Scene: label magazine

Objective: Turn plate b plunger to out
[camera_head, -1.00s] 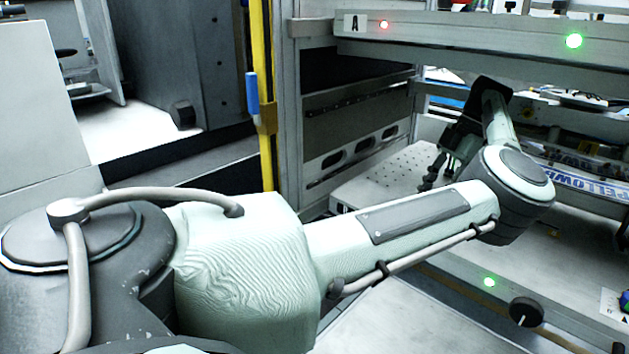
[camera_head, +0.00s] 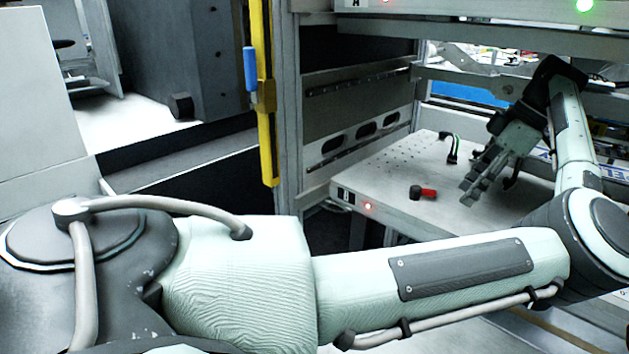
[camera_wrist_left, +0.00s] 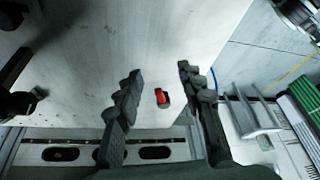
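The red lever (camera_wrist_left: 160,96) also shows in the left wrist view, between and beyond my fingers. My left gripper (camera_head: 486,188) is over the plate, right of the lever and apart from it. Its fingers (camera_wrist_left: 160,75) are spread and empty. My right gripper is out of view.
A black curved handle (camera_head: 452,147) stands on the plate behind the lever. A red light (camera_head: 368,206) glows on the plate's front edge. An upper shelf beam (camera_head: 480,32) runs above, and a yellow post (camera_head: 267,110) stands left. My left forearm hides the lower shelf.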

